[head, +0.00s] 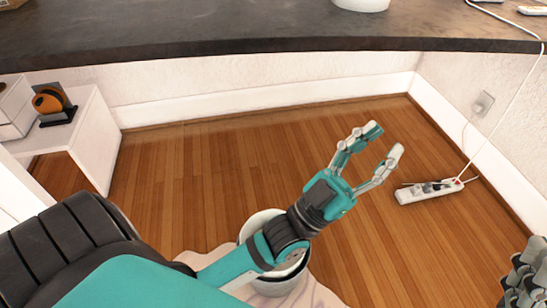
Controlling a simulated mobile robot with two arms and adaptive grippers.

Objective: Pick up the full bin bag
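My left gripper (384,141) is in the middle right of the head view, with its two fingers spread and nothing between them. Its forearm crosses over a round white bin (255,222) on the floor and hides much of it. A pale pinkish, wrinkled sheet (322,291) lies around the foot of the bin. I cannot tell whether it is the bin bag or a cloth. No full bag can be made out clearly. Grey-black parts, probably of my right gripper (526,278), show at the lower right edge, cut off by the frame.
A dark desktop (250,28) spans the top above the floor. A white power strip (428,191) lies on the right, its cable rising past a wall socket (483,103). A white cabinet (92,125) stands at the left. The wooden floor (200,175) between is clear.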

